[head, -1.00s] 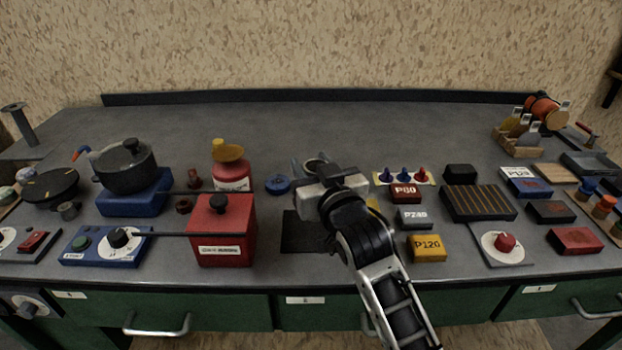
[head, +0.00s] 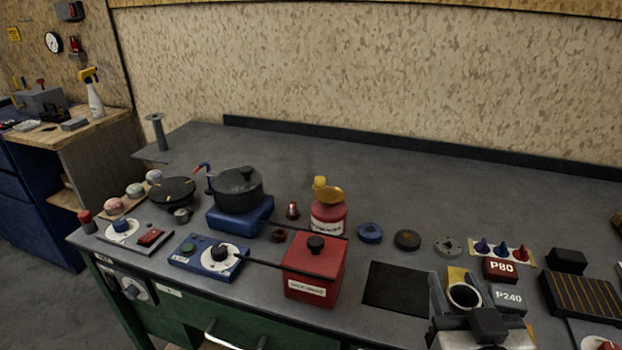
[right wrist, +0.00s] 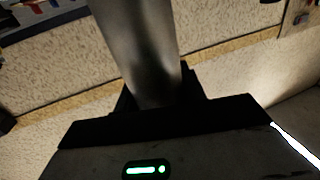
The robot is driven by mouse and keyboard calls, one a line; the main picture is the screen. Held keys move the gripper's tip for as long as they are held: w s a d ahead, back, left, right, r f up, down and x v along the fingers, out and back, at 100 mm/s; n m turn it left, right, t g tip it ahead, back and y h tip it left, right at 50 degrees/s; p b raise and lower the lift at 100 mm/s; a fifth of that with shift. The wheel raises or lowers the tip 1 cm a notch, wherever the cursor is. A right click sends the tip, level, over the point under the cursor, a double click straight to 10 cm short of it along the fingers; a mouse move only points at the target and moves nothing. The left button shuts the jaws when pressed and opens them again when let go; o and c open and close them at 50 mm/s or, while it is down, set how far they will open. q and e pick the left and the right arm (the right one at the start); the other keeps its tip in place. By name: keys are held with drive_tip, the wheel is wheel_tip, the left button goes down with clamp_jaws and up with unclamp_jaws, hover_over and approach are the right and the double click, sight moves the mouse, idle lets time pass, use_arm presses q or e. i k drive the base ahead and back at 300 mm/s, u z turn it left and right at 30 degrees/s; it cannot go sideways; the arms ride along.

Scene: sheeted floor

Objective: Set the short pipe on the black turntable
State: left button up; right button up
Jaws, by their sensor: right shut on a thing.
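The short pipe (head: 464,296) is a grey metal tube, seen nearly end-on with its open top showing in the head view. My right gripper (head: 462,304) is shut on it, in front of the sanding blocks at the lower right. In the right wrist view the pipe (right wrist: 138,50) stands large between the jaws. The black turntable (head: 172,190) appears to be the dark round disc with yellow marks at the left of the bench, far from the gripper. Its top looks bare. My left gripper is not in view.
Between them stand a red box (head: 314,272), a blue control box (head: 205,257), a dark pot (head: 237,186) on a blue base and a red canister (head: 328,217). A black mat (head: 398,288) lies left of the gripper.

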sight(172, 188)
drive_tip(key=u, duration=0.65)
drive_tip(key=k, duration=0.9)
drive_tip(key=u, duration=3.6)
drive_tip(key=i, duration=0.15)
drive_tip(key=z, duration=1.8)
drive_tip(key=i, duration=1.65)
drive_tip(key=z, duration=1.6)
drive_tip(key=i, duration=0.9)
drive_tip(key=z, duration=0.55)
drive_tip(key=i, duration=0.55)
drive_tip(key=u, duration=0.2)
